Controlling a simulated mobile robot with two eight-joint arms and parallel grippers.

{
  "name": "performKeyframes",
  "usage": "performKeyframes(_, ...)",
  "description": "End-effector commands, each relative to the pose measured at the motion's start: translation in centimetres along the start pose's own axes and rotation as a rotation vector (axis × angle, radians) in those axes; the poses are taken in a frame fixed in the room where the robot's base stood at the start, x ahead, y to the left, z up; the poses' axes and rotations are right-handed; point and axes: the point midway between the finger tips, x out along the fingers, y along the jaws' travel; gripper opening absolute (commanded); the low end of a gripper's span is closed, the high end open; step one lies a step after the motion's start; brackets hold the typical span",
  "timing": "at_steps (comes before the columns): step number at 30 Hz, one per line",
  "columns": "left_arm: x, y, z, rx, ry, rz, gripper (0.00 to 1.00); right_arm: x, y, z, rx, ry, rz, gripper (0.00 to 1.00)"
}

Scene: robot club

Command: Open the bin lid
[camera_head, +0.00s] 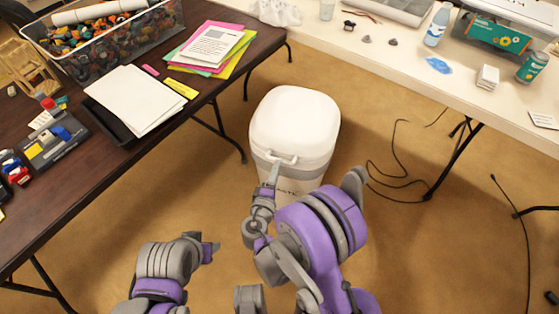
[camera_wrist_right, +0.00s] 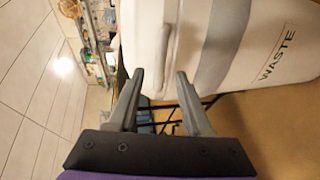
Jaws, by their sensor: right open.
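The white waste bin (camera_head: 314,182) stands on the floor between the two tables, with its white lid (camera_head: 296,118) shut. A light handle (camera_head: 286,160) sits at the lid's front edge; it also shows in the right wrist view (camera_wrist_right: 162,55). My right gripper (camera_head: 274,168) is at the front of the bin, close to the handle. In the right wrist view its two fingers (camera_wrist_right: 160,77) are apart, with the handle just beyond the tips and nothing clearly between them. I cannot tell whether they touch it. My left gripper (camera_head: 212,248) is low at the left, away from the bin.
A dark table (camera_head: 225,70) at the left holds papers, a tray and a clear tub of parts (camera_head: 95,45). A white table (camera_head: 400,75) behind and right holds bottles and small items. Black cables (camera_head: 395,165) lie on the floor right of the bin.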

Motion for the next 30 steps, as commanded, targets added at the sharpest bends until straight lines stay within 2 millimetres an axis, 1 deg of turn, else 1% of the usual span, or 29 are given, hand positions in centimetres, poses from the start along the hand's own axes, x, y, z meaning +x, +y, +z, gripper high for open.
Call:
performKeyframes(1, 0.1, 0.0, 0.0, 0.000, 0.000, 0.000, 0.50, 1.1, -0.1, 0.1, 0.000, -0.002, 0.000, 0.50)
performKeyframes(3, 0.2, 0.0, 0.1, 0.000, -0.001, 0.000, 0.50, 2.3, -0.1, 0.1, 0.000, -0.003, 0.000, 0.50)
performKeyframes(6, 0.3, 0.0, 0.1, 0.000, -0.001, 0.000, 0.50, 3.8, -0.1, 0.1, 0.000, -0.003, 0.000, 0.50)
performKeyframes(9, 0.3, 0.0, 0.1, 0.000, -0.001, 0.000, 0.50, 4.7, -0.1, 0.0, 0.000, 0.000, -0.001, 0.50)
performKeyframes(13, 0.4, 0.0, 0.1, 0.000, -0.001, 0.000, 0.50, 5.3, 0.0, 0.0, 0.001, 0.000, -0.001, 0.50)
performKeyframes(20, 0.4, 0.0, 0.1, 0.000, -0.001, 0.000, 0.50, 5.4, 0.0, 0.0, 0.001, 0.000, -0.001, 0.50)
performKeyframes(21, 0.4, 0.0, 0.1, 0.000, -0.001, 0.000, 0.50, 5.4, 0.0, 0.0, 0.001, 0.000, -0.001, 0.48)
performKeyframes(29, 0.4, 0.0, 0.1, 0.000, -0.001, 0.000, 0.50, 5.4, 0.0, 0.0, 0.001, 0.000, -0.001, 0.01)
performKeyframes(30, 0.4, 0.0, 0.1, 0.000, -0.001, 0.000, 0.50, 5.4, 0.0, 0.0, 0.001, 0.000, -0.001, 0.00)
